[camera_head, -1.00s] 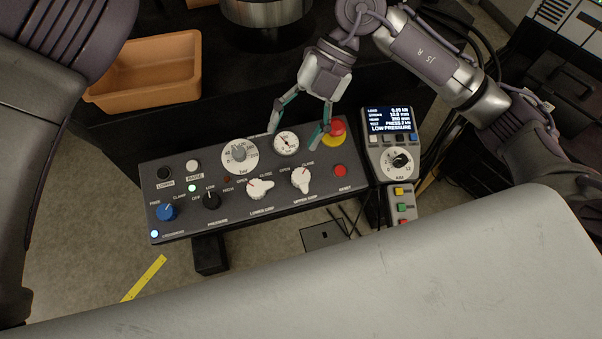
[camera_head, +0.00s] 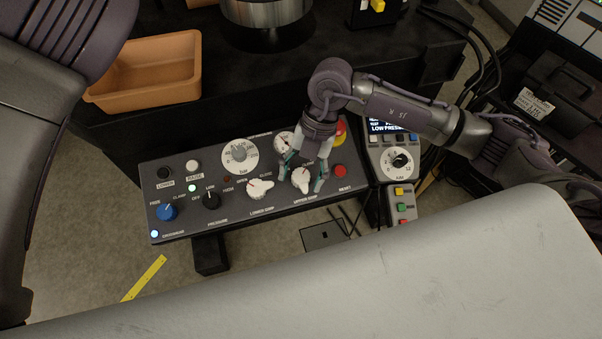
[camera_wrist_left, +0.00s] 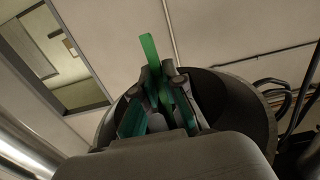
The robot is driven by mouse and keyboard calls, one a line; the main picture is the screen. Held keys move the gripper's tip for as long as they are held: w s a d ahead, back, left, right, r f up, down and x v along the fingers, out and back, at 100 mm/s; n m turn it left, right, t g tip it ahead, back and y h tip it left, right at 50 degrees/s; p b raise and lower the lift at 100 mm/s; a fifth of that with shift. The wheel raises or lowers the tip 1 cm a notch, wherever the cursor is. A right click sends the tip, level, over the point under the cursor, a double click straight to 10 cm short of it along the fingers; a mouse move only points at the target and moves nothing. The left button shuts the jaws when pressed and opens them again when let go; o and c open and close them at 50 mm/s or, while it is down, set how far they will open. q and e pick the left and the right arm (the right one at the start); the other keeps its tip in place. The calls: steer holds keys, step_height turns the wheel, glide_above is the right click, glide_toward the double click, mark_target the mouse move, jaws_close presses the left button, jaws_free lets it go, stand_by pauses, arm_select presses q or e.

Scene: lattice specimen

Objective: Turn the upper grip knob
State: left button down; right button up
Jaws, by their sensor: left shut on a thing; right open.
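The upper grip knob (camera_head: 299,183) is a white pointer knob on the dark sloping control panel (camera_head: 335,197), above its "UPPER GRIP" label. My right gripper (camera_head: 302,175) is open over it, one teal-padded finger on either side of the knob. Whether the fingers touch it cannot be told. The gripper hides part of the labels around the knob and part of the gauge (camera_head: 279,141). In the left wrist view, my left gripper (camera_wrist_left: 168,75) is shut on a thin green strip (camera_wrist_left: 149,50) that sticks up past its fingertips.
The white lower grip knob (camera_head: 258,188) is just left. The red reset button (camera_head: 339,171) and the partly hidden emergency stop (camera_head: 341,126) are close on the right. A handset (camera_head: 398,159) stands beside the panel. An orange bin (camera_head: 145,75) is at the back left.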

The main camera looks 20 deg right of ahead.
steer(key=shift+a+f, duration=0.1)
steer(key=shift+f, duration=0.1)
steer(key=c, duration=1.1)
